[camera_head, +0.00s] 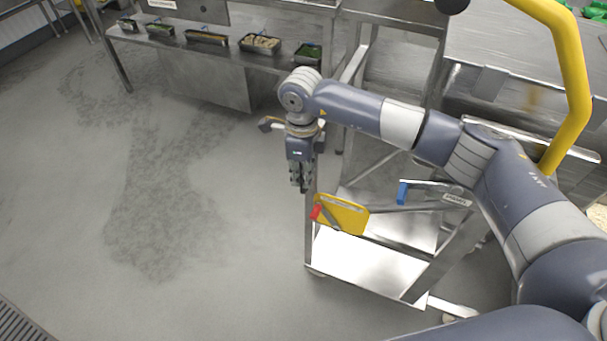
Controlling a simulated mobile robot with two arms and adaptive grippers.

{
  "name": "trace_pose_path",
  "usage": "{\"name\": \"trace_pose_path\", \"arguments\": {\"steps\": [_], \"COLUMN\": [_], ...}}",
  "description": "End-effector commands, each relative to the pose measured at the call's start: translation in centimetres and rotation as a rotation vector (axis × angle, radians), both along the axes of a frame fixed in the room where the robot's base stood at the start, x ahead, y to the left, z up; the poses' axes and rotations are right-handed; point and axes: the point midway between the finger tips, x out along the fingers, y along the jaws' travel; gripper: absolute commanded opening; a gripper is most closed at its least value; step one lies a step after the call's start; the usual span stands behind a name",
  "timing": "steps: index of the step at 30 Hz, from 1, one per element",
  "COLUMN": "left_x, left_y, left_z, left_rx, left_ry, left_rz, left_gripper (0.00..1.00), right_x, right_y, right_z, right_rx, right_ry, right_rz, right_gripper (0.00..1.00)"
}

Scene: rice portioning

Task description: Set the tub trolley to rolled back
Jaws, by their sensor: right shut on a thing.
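The tub trolley (368,262) is a steel frame with bright shelves, standing on the grey floor right of centre. A yellow board (343,214) and a tool with a red handle are at its front left. My right gripper (301,186) points down at the trolley's left upright, near its top. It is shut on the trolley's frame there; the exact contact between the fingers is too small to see. My right arm reaches across above the trolley and hides part of the area behind it. My left gripper is out of view.
A steel counter (222,52) with several small food tubs (260,43) stands at the back. Steel work surfaces stand behind my right arm. A yellow bent bar (572,75) rises at the right. The floor (170,255) at left is open, with a darker patch and a drain grate (22,325).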

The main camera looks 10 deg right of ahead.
Motion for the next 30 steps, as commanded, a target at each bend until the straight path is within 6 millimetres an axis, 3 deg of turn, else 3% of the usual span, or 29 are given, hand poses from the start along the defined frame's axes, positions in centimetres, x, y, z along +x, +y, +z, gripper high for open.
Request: {"name": "trace_pose_path", "arguments": {"steps": [2, 3, 5, 8, 21, 26, 30], "left_x": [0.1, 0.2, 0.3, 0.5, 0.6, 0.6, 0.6], "left_y": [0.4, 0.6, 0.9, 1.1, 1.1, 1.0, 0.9], "left_z": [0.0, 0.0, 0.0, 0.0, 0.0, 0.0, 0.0], "left_rx": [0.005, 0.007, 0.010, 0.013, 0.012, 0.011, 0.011], "left_ry": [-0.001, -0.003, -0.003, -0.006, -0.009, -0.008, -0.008], "left_rz": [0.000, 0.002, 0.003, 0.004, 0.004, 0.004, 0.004], "left_gripper": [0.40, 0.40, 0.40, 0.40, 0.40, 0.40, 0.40], "right_x": [0.3, 0.3, 0.3, 0.4, 0.2, 0.3, 0.3], "right_y": [0.4, 0.4, 0.4, 0.5, 0.2, 0.3, 0.3], "right_z": [0.4, 0.4, 0.4, 0.4, 0.6, 2.9, 6.0], "right_rx": [0.012, 0.013, 0.014, 0.014, 0.007, 0.008, 0.008], "right_ry": [-0.013, -0.013, -0.014, -0.015, -0.008, -0.011, -0.013], "right_rz": [0.002, 0.002, 0.002, 0.002, 0.001, 0.001, 0.003], "right_gripper": [0.00, 0.15, 0.29, 0.33, 0.33, 0.33, 0.33]}}
